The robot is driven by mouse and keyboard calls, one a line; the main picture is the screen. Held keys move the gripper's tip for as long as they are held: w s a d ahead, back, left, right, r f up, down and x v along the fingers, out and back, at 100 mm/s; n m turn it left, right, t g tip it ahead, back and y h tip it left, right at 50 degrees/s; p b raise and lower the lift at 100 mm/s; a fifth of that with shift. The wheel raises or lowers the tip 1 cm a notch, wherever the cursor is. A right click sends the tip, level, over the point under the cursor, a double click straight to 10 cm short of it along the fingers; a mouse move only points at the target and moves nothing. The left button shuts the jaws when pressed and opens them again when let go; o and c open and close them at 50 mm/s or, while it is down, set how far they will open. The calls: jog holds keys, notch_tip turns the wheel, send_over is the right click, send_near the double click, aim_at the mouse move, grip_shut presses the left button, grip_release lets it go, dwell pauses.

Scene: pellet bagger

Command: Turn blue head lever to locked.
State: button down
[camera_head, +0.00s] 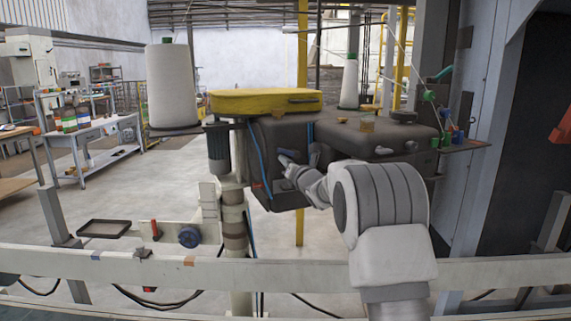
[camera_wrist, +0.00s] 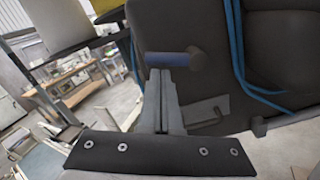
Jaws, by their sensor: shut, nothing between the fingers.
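The blue head lever (camera_wrist: 168,60) shows in the wrist view as a short dark blue handle running left from a round grey hub (camera_wrist: 197,60) on the dark grey machine head (camera_wrist: 160,22). In the head view the lever (camera_head: 286,154) is a small blue piece on the face of the dark head (camera_head: 263,145), under the yellow cover (camera_head: 265,101). My gripper (camera_wrist: 162,74) is shut and empty, its fingertips just below the handle in the wrist view. I cannot tell whether they touch it. In the head view my gripper (camera_head: 290,168) is close to the lever, its tips partly unclear.
Blue hoses (camera_wrist: 238,65) run down the head beside the lever. A white thread cone (camera_head: 172,85) stands left of the head. A pale rail (camera_head: 110,268) crosses the foreground. A grey column (camera_head: 490,140) stands at right; open floor lies to the left.

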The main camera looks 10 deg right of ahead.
jog(key=shift+r+m+b, duration=0.35)
jog(key=shift+m+b, duration=0.05)
jog(key=shift+m, duration=0.4)
jog(key=shift+r+m, duration=0.45)
jog(key=shift+m, duration=0.45)
jog(key=d+r+m+p, duration=0.1)
jog(key=m, duration=0.2)
jog(key=r+m+p, duration=0.1)
jog(key=m, duration=0.2)
jog(key=d+r+m+p, duration=0.1)
jog(key=m, duration=0.2)
jog(key=shift+w+d+r+g+h, duration=0.15)
jog(key=shift+w+d+g+h, duration=0.15)
jog(key=shift+w+h, duration=0.1)
jog(key=shift+d, duration=0.15)
